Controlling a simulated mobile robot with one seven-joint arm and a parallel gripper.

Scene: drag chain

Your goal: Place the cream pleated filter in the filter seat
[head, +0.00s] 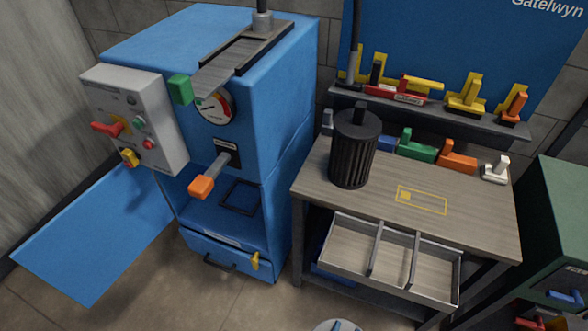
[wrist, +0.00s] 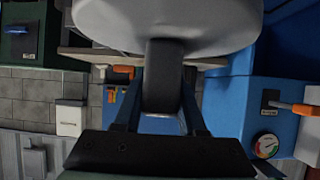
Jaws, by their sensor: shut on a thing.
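In the wrist view my gripper (wrist: 160,120) is shut on the dark upright tab (wrist: 164,75) of a large pale round thing, which I take to be the cream pleated filter (wrist: 110,20). Only its smooth pale end shows there, and no pleats are visible. In the head view a pale round top (head: 322,326) with blue parts on it shows at the bottom edge, mostly cut off. It seems to be the same filter, in front of the bench and apart from the blue machine (head: 285,110). I cannot make out the filter seat for certain; a dark square outline (head: 240,197) marks the machine's lower ledge.
A black pleated filter (head: 353,150) stands on the wooden bench (head: 440,180). A tray with compartments (head: 395,290) is at the bench front. The blue door (head: 95,235) hangs open at left. An orange-ended lever (head: 201,186) sticks out above the ledge. A green cabinet (head: 560,210) stands right.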

